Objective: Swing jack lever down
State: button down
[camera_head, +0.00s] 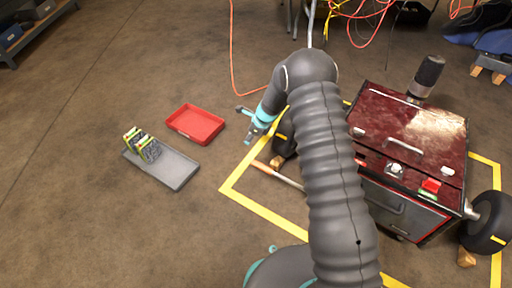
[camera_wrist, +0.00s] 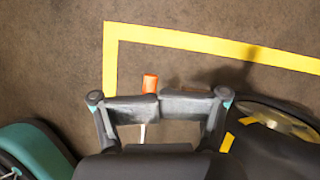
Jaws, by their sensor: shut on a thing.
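The jack lever (camera_head: 290,180) is a thin pale rod with an orange grip at its far left end, slanting out low beside the cart. In the wrist view its orange grip (camera_wrist: 150,83) shows just beyond the fingers and the pale shaft (camera_wrist: 143,132) continues below them. My gripper (camera_wrist: 158,105) is shut, its fingertips meeting across the line of the lever. The contact itself is hidden. In the head view my gripper (camera_head: 246,126) appears up and left of the orange grip. The lever's other end is hidden behind my arm.
A dark red cart (camera_head: 415,125) with wheels stands right, inside yellow floor tape (camera_head: 262,211). A red tray (camera_head: 195,124) and a grey tray (camera_head: 178,174) bearing green and black blocks (camera_head: 143,144) lie left. Orange cables (camera_head: 233,60) run at the back. Floor at left is open.

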jog(key=shift+w+a+r, duration=0.45)
jog(key=shift+a+r, duration=0.05)
jog(key=shift+r, duration=0.15)
jog(key=s+d+r+n+g+h, duration=0.1)
jog(key=s+d+r+n+g, duration=0.2)
jog(key=s+n, duration=0.75)
jog(key=s+d+r+n+t+h+p, duration=0.1)
jog(key=s+d+r+n, duration=0.3)
jog(key=s+r, duration=0.6)
jog(key=s+d+r+n+t+h+p, duration=0.1)
jog(key=s+d+r+n+t, duration=0.2)
jog(key=s+d+r, duration=0.5)
jog(key=s+d+r+n+t+h+p, duration=0.1)
jog(key=s+d+r, duration=0.5)
jog(key=s+r, duration=0.6)
notch_tip(320, 180, up, 10)
jog(key=n+t+p, duration=0.1)
jog(key=n+t, duration=0.1)
jog(key=n, duration=0.1)
jog(key=shift+d+n, duration=0.25)
jog(key=shift+n, duration=0.1)
jog(key=shift+f, duration=0.1)
